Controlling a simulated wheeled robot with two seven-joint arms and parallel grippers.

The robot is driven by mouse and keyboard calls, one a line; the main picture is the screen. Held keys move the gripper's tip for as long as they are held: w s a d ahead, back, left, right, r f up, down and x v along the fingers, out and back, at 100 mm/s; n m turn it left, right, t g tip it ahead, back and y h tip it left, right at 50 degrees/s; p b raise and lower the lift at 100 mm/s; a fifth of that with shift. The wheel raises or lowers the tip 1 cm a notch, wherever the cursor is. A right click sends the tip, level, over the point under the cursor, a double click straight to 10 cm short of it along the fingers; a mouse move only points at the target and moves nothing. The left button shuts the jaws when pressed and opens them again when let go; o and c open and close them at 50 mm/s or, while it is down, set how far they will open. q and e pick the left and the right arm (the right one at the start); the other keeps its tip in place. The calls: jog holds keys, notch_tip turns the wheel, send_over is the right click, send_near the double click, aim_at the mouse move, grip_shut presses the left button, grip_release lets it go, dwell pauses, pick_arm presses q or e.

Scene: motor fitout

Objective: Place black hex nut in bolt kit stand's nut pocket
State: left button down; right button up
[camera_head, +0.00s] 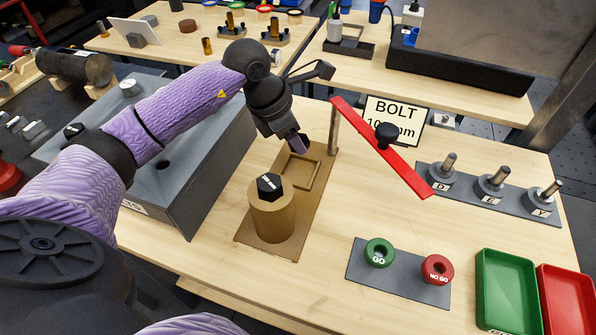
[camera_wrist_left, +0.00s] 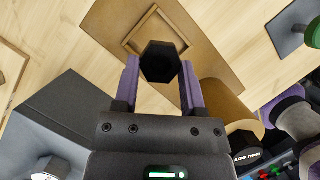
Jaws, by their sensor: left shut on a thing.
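The bolt kit stand is a tan board (camera_head: 268,242) with a raised square frame, the nut pocket (camera_head: 301,173), and a tan cylinder (camera_head: 272,218). A black hex bolt head marked 100 mm (camera_head: 270,186) sits on top of the cylinder. My left gripper (camera_head: 298,147) is over the far part of the board, by the pocket. In the left wrist view it is shut on the black hex nut (camera_wrist_left: 159,62), held between the purple fingertips. The pocket (camera_wrist_left: 152,32) shows just beyond the nut there, and looks empty. The nut is hidden in the head view. My right gripper is out of view.
A red bar with a black knob (camera_head: 387,135) stands on a post right of the pocket. A grey box (camera_head: 195,170) lies left. A gauge plate (camera_head: 398,289), green tray (camera_head: 508,290) and bolt rack (camera_head: 490,190) are at right. Wood between is clear.

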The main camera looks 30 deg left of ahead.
aim_at(301, 172)
pick_arm(q)
notch_tip(301, 172, down, 8)
jog(key=shift+r+b, duration=0.15)
jog(key=shift+b, duration=0.7)
jog(key=shift+r, duration=0.15)
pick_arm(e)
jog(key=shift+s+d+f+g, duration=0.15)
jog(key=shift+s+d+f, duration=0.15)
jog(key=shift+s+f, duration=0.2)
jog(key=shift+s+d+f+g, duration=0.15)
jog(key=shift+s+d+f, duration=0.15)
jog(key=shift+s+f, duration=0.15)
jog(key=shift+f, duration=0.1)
pick_arm(q)
jog(key=shift+c, duration=2.2)
grip_release()
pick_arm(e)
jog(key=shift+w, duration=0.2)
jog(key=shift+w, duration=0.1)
